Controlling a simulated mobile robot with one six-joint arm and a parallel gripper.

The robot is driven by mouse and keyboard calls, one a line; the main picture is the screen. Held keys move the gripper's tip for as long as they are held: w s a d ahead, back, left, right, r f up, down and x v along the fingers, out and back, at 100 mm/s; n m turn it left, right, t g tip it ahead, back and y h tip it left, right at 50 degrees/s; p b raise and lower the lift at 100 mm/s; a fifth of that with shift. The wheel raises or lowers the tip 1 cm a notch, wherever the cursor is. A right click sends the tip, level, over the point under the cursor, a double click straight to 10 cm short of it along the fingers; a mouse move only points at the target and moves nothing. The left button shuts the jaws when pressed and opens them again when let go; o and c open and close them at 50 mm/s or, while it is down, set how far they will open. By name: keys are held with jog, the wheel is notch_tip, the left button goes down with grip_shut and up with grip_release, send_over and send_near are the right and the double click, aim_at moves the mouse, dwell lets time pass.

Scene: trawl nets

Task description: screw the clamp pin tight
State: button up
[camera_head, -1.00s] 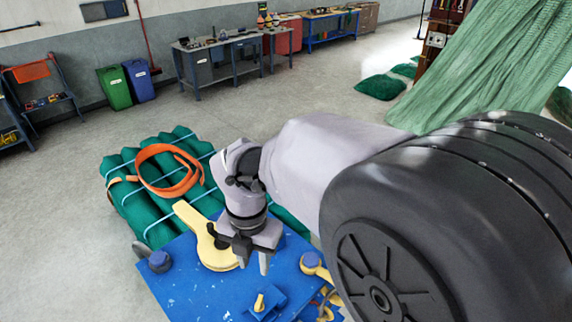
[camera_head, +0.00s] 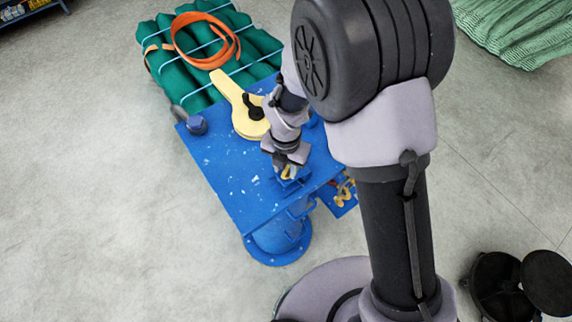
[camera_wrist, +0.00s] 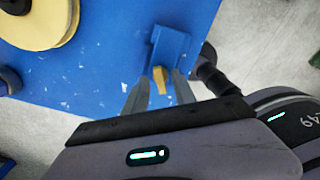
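The clamp pin is a small yellow piece (camera_wrist: 160,76) in the wrist view, at the near end of a blue clamp block (camera_wrist: 172,44). The block stands on the blue table (camera_head: 225,165). In the head view the yellow pin (camera_head: 287,173) shows just below my gripper (camera_head: 288,168), near the table's right front corner. In the wrist view my gripper (camera_wrist: 159,85) is open, with one finger on each side of the pin and visible gaps. I cannot tell how deep the pin sits in the block; its lower part is hidden.
A yellow round plate with a long arm (camera_head: 247,119) and black knob lies behind my gripper. A blue knob (camera_head: 197,125) stands at the left edge. Green net rolls (camera_head: 262,45) with an orange strap (camera_head: 180,40) lie beyond. Yellow hooks (camera_head: 346,189) hang at the right.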

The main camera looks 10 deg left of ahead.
jog(key=shift+c, duration=0.4)
grip_shut()
